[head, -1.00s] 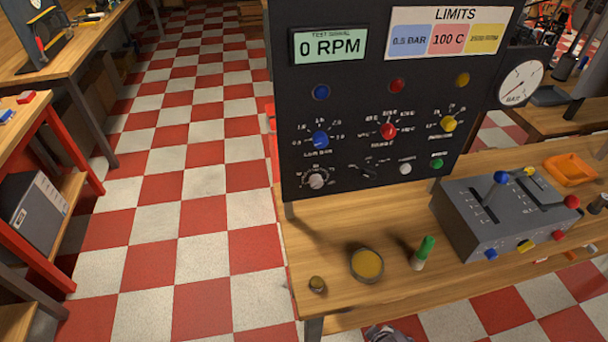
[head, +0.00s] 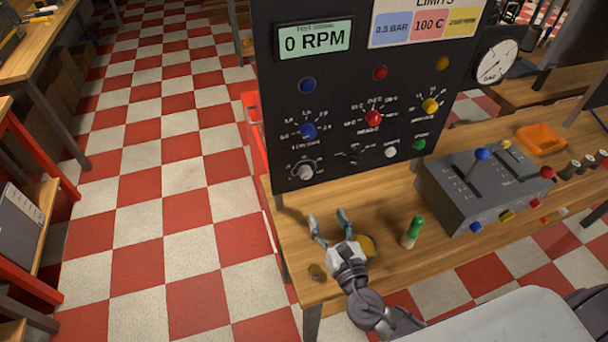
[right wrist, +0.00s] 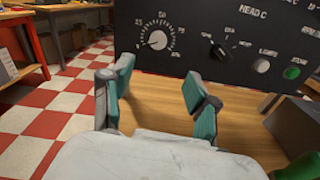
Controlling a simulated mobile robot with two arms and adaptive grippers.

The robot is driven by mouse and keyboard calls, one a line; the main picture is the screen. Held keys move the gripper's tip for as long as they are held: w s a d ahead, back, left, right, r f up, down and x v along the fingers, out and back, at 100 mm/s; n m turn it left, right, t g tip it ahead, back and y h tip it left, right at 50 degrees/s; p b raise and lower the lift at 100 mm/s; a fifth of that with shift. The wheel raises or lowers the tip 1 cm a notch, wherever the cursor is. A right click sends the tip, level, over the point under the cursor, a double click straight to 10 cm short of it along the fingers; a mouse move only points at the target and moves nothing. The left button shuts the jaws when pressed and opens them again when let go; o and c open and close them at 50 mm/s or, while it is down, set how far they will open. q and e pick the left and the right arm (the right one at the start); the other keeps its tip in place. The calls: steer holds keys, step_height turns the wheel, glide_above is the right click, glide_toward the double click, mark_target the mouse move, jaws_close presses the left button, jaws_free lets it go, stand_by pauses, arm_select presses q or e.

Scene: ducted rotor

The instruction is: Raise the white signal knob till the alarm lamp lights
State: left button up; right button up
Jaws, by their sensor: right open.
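The white signal knob (head: 306,171) is on the lower left of the black panel (head: 345,165), with a dial scale around it. It also shows in the right wrist view (right wrist: 157,40), beyond my fingers. The display (head: 313,39) reads 0 RPM. A blue lamp (head: 307,85), a red lamp (head: 380,72) and a yellow lamp (head: 442,62) look unlit; I cannot tell which is the alarm lamp. My right gripper (head: 328,217) is open and empty, over the bench in front of and below the knob, apart from it. My left gripper is not in view.
On the wooden bench (head: 375,195) stand a yellow-topped disc (head: 367,246), partly behind my gripper, a small brass piece (head: 317,271) and a green-topped peg (head: 412,232). A grey lever box (head: 455,190) stands to the right. Blue, red and yellow knobs sit above the white one.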

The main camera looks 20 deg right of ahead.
mark_target(307, 176)
steer(key=shift+n, duration=0.3)
steer(key=w+p, duration=0.1)
steer(key=w, duration=0.3)
steer(key=w+p, duration=0.1)
steer(key=w, duration=0.3)
steer(key=w+p, duration=0.1)
steer(key=w, duration=0.3)
steer(key=shift+a+r, duration=0.15)
steer(key=shift+a, duration=0.15)
steer(key=shift+w, duration=0.85)
steer(key=shift+c, duration=0.2)
jaws_close()
